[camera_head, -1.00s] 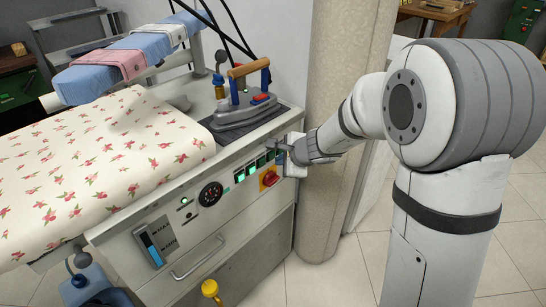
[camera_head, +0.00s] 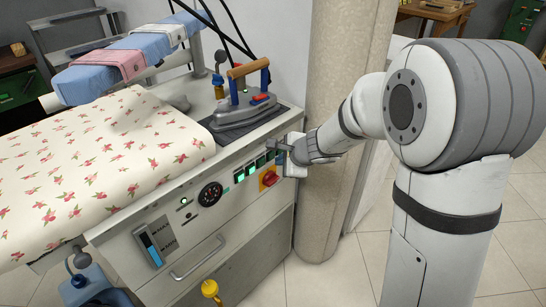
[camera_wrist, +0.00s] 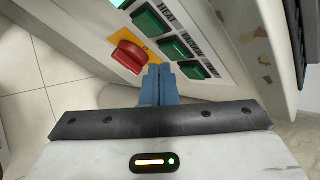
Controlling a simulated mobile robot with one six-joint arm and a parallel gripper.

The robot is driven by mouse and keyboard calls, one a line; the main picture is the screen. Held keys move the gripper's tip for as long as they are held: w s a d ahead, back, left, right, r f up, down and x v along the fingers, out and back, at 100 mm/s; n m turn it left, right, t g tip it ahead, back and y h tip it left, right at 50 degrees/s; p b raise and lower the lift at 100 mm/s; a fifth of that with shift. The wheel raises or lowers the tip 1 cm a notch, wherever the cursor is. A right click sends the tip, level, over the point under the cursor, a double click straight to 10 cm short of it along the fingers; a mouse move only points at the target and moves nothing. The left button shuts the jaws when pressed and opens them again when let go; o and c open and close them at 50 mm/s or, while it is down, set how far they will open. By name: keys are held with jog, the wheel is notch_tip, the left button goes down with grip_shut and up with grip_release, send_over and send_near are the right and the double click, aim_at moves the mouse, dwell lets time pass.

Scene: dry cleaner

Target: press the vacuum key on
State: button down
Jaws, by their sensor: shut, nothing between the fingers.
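The panel on the press's right front carries a row of green keys. In the wrist view, the word VACUUM stands beside one green key (camera_wrist: 172,47), with the HEAT key (camera_wrist: 148,18) above it in the picture. In the camera_head view the vacuum key (camera_head: 261,162) looks darker than the two bright green keys to its left. My gripper (camera_wrist: 160,67) is shut and empty. Its blue fingertips are just below the vacuum key in the wrist view, beside the lowest key (camera_wrist: 190,69). I cannot tell whether they touch the panel.
A red rotary knob (camera_wrist: 129,56) on a yellow plate is close left of the fingertips in the wrist view. An iron (camera_head: 243,107) stands on the press above the panel. A thick column (camera_head: 340,100) rises close behind my gripper.

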dwell(0.5)
jog(key=shift+w+a, duration=0.3)
jog(key=shift+a, duration=0.1)
jog(key=shift+s, duration=0.1)
dwell(0.3)
jog(key=shift+s+d+b, duration=0.2)
jog(key=shift+d+b, duration=0.1)
jog(key=shift+d, duration=0.05)
jog(key=shift+d, duration=0.1)
jog(key=s+d+b, duration=0.1)
jog(key=s+d, duration=0.2)
jog(key=d, duration=0.1)
jog(key=shift+s+d+b, duration=0.35)
jog(key=shift+b, duration=0.05)
dwell(0.4)
